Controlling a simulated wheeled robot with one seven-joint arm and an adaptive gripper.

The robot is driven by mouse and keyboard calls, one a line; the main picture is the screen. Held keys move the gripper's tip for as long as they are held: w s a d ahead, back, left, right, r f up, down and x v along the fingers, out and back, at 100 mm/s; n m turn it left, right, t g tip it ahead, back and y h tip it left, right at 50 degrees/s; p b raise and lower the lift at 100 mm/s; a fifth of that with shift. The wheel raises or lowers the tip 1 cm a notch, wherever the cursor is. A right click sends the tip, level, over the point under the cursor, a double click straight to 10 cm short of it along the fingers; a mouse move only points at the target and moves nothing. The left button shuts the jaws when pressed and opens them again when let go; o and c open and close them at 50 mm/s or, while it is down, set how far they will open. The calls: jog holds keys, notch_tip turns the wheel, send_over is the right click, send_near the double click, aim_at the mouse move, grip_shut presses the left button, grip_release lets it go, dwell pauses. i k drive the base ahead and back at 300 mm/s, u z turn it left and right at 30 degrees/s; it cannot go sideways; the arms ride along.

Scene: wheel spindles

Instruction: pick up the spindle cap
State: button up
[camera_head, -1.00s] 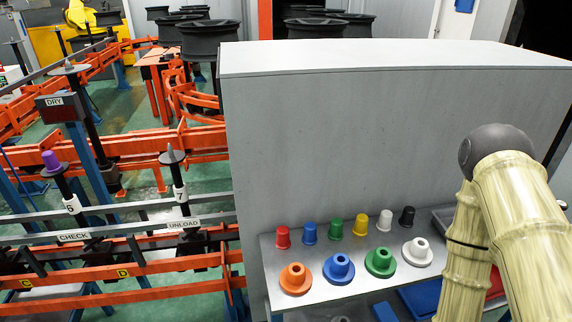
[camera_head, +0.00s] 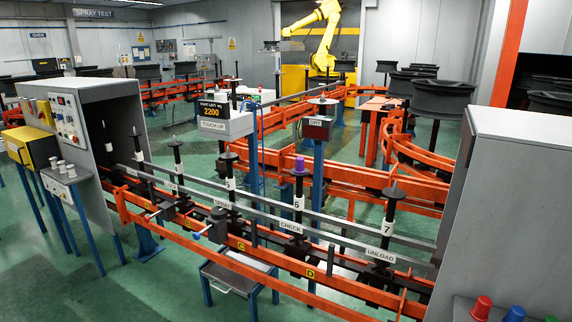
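A purple spindle cap (camera_head: 299,165) sits on top of the black spindle (camera_head: 297,205) labelled 6, above the CHECK sign. The neighbouring spindle (camera_head: 389,214) labelled 7, above UNLOAD, has a bare grey tip. A red cap (camera_head: 481,308) and a blue cap (camera_head: 515,314) show at the bottom right edge, with a sliver of a green one beside them. My gripper and arm are not in this view.
Orange rails (camera_head: 250,262) run across the middle, with grey bars beside them. A tall grey cabinet (camera_head: 510,220) blocks the right side. A control cabinet (camera_head: 85,125) stands at left. Green floor (camera_head: 50,260) is open at the lower left.

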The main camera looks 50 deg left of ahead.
aim_at(299, 161)
jog(key=u, duration=0.8)
jog(key=i, duration=0.9)
jog(key=u, duration=0.7)
jog(key=k, duration=0.55)
jog(key=u, duration=0.9)
jog(key=i, duration=1.3)
jog(key=z, duration=0.65)
